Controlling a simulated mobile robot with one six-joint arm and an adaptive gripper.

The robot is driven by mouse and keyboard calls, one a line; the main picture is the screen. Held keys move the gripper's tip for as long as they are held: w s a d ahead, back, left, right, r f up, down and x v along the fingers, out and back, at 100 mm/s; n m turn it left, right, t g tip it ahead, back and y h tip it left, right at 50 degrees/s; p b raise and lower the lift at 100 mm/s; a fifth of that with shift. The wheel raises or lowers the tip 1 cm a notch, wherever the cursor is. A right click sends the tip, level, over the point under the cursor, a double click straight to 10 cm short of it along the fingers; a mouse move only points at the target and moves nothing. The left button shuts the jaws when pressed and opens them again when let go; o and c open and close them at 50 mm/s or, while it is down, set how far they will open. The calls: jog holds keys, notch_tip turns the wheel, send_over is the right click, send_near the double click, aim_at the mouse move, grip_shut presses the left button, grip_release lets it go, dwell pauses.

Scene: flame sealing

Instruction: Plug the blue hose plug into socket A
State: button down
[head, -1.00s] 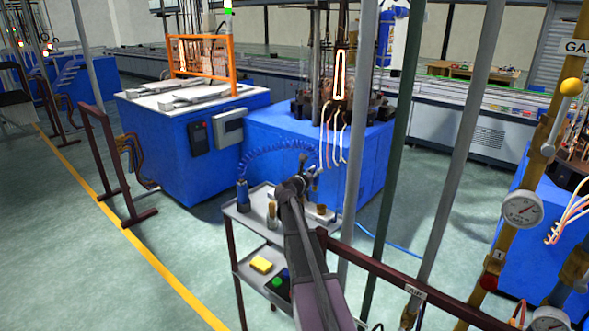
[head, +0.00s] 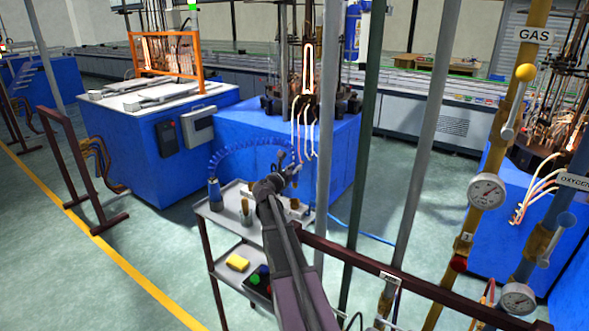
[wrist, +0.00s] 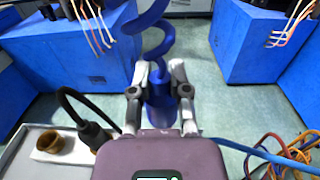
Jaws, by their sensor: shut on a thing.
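My gripper (wrist: 160,78) is shut on the blue hose plug (wrist: 161,108), one finger on each side of it in the wrist view. The coiled blue hose (wrist: 150,42) rises from the plug. In the head view my gripper (head: 290,172) is small and dark above the grey cart, and the blue hose (head: 250,149) arcs from it left and down to a blue cylinder (head: 214,193) on the cart. The plug's tip is hidden. I cannot make out a socket marked A in either view.
The cart's top shelf (head: 229,218) is below my arm. A blue machine (head: 338,150) with hanging pale tubes (head: 310,135) stands behind. A dark red rail (head: 400,275), upright poles and yellow GAS piping (head: 490,160) are at the right. Open floor lies left.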

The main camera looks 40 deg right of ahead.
aim_at(293, 187)
jog(key=shift+f+b, duration=2.15)
jog(key=shift+f, duration=0.2)
jog(key=shift+f+b, duration=1.75)
dwell(2.0)
jog(key=c, duration=0.5)
grip_release()
jog(key=shift+r, duration=0.15)
